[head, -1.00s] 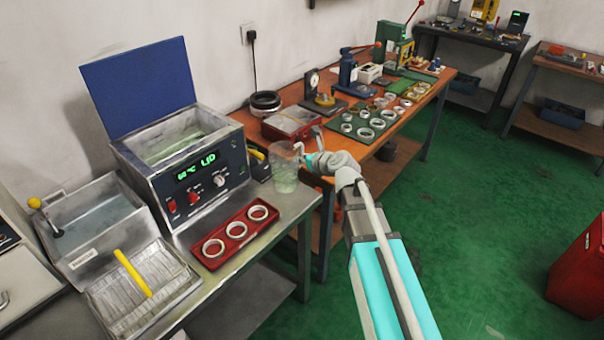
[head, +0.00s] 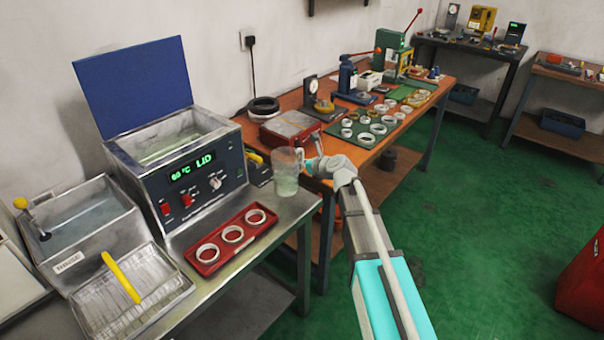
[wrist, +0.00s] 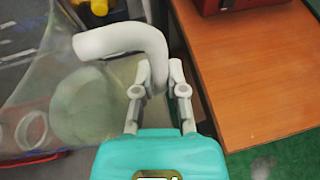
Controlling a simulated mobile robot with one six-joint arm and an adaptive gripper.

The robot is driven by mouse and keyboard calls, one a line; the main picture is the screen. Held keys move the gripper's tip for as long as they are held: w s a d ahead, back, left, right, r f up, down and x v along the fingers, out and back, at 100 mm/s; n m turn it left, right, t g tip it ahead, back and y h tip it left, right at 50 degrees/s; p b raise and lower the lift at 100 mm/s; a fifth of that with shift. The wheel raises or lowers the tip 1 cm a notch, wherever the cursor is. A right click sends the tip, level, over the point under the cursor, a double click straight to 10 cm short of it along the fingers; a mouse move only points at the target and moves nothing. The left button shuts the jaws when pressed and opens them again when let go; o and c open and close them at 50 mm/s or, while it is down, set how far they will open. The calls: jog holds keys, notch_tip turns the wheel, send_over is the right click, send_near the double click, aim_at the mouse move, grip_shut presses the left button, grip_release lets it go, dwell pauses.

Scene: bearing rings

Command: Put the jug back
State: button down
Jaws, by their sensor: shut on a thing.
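The clear jug (head: 286,172) is upright at the right end of the steel bench, beside the cleaning bath; a little pale liquid shows low in it. I cannot tell whether its base touches the bench top. My gripper (head: 313,167) is at the jug's right side, shut on its handle. In the wrist view the curved white handle (wrist: 125,40) runs between the two fingers of my gripper (wrist: 160,85), and the jug's transparent wall (wrist: 75,100) fills the left. The far side of the grip is hidden.
The bath (head: 185,180) has its blue lid (head: 135,85) raised. A red tray (head: 225,248) with three rings lies in front of the bath. A wire basket (head: 135,290) with a yellow handle and a rinse tank (head: 85,225) are at left. The orange bench (head: 290,100) behind is crowded.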

jog(key=shift+w+f+b, duration=0.2)
jog(key=shift+f+b, duration=0.85)
jog(key=shift+w+f+b, duration=0.2)
jog(key=shift+f+b, duration=0.8)
jog(key=shift+f, duration=0.1)
jog(key=c, duration=0.7)
grip_release()
jog(key=shift+r, duration=0.2)
jog(key=p+v, duration=0.4)
jog(key=v, duration=0.8)
jog(key=shift+d+p, duration=0.1)
jog(key=shift+p, duration=0.25)
